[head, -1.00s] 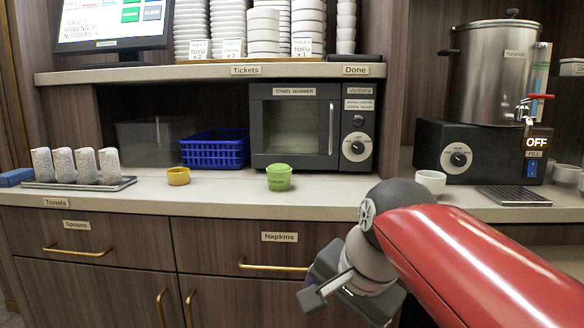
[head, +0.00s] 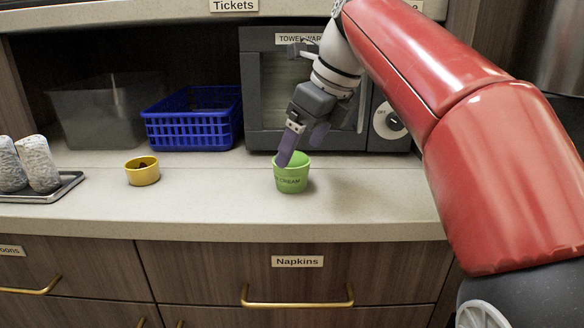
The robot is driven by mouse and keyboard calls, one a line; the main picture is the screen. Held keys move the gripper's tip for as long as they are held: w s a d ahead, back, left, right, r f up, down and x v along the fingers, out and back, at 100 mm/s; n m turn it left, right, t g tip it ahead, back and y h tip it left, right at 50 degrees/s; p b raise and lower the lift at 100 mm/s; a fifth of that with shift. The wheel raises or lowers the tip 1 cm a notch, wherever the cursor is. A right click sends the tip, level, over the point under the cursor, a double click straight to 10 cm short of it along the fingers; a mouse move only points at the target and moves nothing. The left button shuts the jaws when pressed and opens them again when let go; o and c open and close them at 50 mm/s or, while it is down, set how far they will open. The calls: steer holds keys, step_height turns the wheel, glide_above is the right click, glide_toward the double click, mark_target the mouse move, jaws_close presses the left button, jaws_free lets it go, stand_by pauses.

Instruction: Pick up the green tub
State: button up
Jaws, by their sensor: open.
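The green tub (head: 291,181) stands upright on the pale counter in front of the towel warmer, with lettering ending in "CREAM" on its side. My gripper (head: 302,150) points down at the tub from above and behind. Its purple fingers are apart. One finger overlaps the tub's left rim in the picture, and the other is at the tub's upper right, partly behind it. I cannot tell whether either finger touches the tub. The tub rests on the counter.
A small yellow tub (head: 142,172) with dark contents stands to the left. Behind are a blue basket (head: 193,130), a clear grey bin (head: 98,115) and the towel warmer (head: 262,95). A tray (head: 62,188) with rolled towels is far left. The counter between the tubs is clear.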

mark_target(295, 155)
steer(key=x, duration=0.2)
steer(key=b+x, duration=0.1)
steer(key=x, duration=0.1)
steer(key=shift+a+f, duration=0.3)
steer(key=shift+a, duration=0.05)
steer(key=c, duration=1)
